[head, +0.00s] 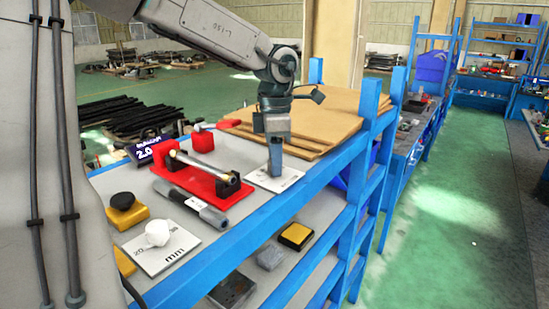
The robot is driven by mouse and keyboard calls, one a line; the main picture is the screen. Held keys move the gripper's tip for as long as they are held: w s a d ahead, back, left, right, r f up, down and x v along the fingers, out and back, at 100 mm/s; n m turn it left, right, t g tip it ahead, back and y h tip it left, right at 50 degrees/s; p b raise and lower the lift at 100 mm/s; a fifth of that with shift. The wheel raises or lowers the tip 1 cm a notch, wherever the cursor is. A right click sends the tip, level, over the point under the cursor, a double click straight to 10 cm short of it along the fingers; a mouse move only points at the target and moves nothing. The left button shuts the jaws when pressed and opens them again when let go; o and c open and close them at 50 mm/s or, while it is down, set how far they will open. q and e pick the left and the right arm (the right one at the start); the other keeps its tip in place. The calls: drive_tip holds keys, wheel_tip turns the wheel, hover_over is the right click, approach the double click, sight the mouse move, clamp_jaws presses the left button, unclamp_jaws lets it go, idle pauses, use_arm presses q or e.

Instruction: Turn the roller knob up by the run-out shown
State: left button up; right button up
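A white round knob (158,231) sits on a white plate (158,261) marked "mm" at the near left of the blue bench. A second white plate (289,181) lies at the bench's right edge. My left gripper (275,172) points down over that second plate. Its fingers overlap from this side, so I cannot tell their opening; they hide whatever is between or behind them. A dark display (147,146) at the back left reads "2.0". A red stand (178,180) holds a pale horizontal shaft. My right gripper is not in view.
A grey-and-black cylinder (192,205) lies before the red stand. A yellow block with a black top (126,212) stands at the left. Brown boards (325,122) lie behind my gripper. Blue posts (366,135) rise to its right. A lower shelf holds a yellow box (296,236).

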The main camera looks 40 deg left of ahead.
use_arm(q)
drive_tip(key=shift+w+a+f, duration=0.1)
drive_tip(key=shift+a, duration=0.05)
drive_tip(key=c, duration=0.6)
drive_tip(key=shift+m, duration=0.8)
drive_tip(key=shift+m+p, duration=0.3)
drive_tip(key=shift+m, duration=0.3)
drive_tip(key=shift+f, duration=0.1)
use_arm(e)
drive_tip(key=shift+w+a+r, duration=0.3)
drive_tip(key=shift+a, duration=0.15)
use_arm(q)
drive_tip(key=o, duration=0.9)
drive_tip(key=shift+o, duration=0.2)
drive_tip(key=shift+a, duration=0.1)
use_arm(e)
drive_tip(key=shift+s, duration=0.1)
